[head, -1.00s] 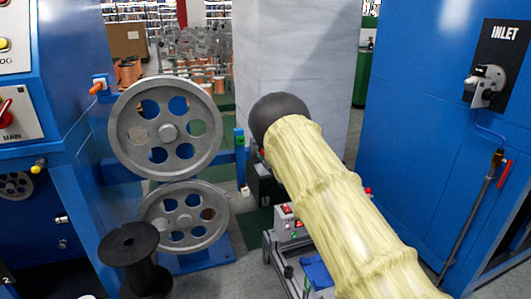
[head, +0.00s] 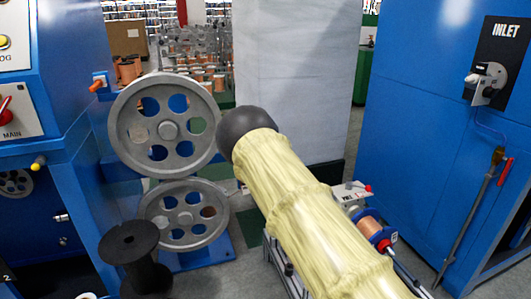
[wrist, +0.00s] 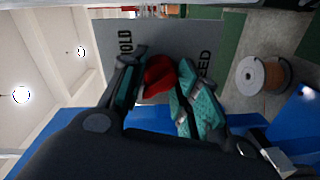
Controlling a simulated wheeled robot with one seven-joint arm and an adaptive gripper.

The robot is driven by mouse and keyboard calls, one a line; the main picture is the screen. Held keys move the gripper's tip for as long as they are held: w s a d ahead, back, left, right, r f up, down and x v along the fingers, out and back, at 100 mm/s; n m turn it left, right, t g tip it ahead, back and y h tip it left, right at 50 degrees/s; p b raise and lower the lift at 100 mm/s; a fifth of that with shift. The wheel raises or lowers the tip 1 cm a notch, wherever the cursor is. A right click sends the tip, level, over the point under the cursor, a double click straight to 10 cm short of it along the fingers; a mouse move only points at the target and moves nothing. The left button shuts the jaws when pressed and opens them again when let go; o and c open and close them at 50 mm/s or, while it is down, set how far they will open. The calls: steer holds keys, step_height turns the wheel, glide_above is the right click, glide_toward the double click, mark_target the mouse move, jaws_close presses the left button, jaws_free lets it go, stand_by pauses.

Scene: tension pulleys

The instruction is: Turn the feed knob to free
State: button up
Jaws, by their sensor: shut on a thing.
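In the wrist view a red knob (wrist: 158,76) stands on a grey panel (wrist: 190,42) with black sideways lettering. One word ends in "OLD"; the other is partly covered and shows "ED". My gripper (wrist: 165,82) has its dark finger on the left and its teal-padded finger on the right closed on the knob. The knob's lower part and its exact pointing direction are hidden by the fingers. In the head view my sleeved arm covers the gripper and the knob.
Two large grey pulley wheels (head: 167,125) stand left of my arm in the head view. A black spool (head: 130,250) is in front of them. A blue cabinet (head: 425,120) with an INLET plate is at the right. A copper spool (head: 369,227) sits right of my arm.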

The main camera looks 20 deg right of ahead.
stand_by(0.4)
steer(key=o, duration=1)
steer(key=shift+a, duration=0.1)
steer(key=shift+o, duration=0.2)
steer(key=s, duration=1.2)
steer(key=shift+d+r, duration=0.35)
